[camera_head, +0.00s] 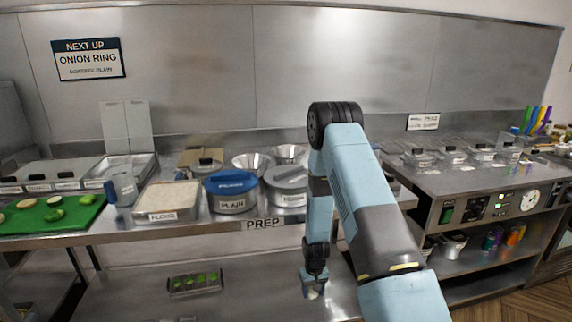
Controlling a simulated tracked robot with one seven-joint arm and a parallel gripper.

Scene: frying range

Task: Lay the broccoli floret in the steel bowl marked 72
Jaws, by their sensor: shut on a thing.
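My gripper (314,287) hangs low in front of the counter, above the lower steel shelf and right of a dark tray. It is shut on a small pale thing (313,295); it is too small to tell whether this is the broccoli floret. Several green pieces (201,279) sit in the dark tray (178,291) on the lower shelf; they look like florets. Two open steel bowls stand at the back of the counter, one at the left (250,164) and one at the right (289,154). No mark 72 is readable on either.
A blue-lidded pot (231,189) and a steel-lidded pot (290,184) stand in front of the bowls. A flour tray (168,198) and a green board (50,217) lie left. The PREP counter edge (262,224) lies above my gripper. My arm covers the counter's right end.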

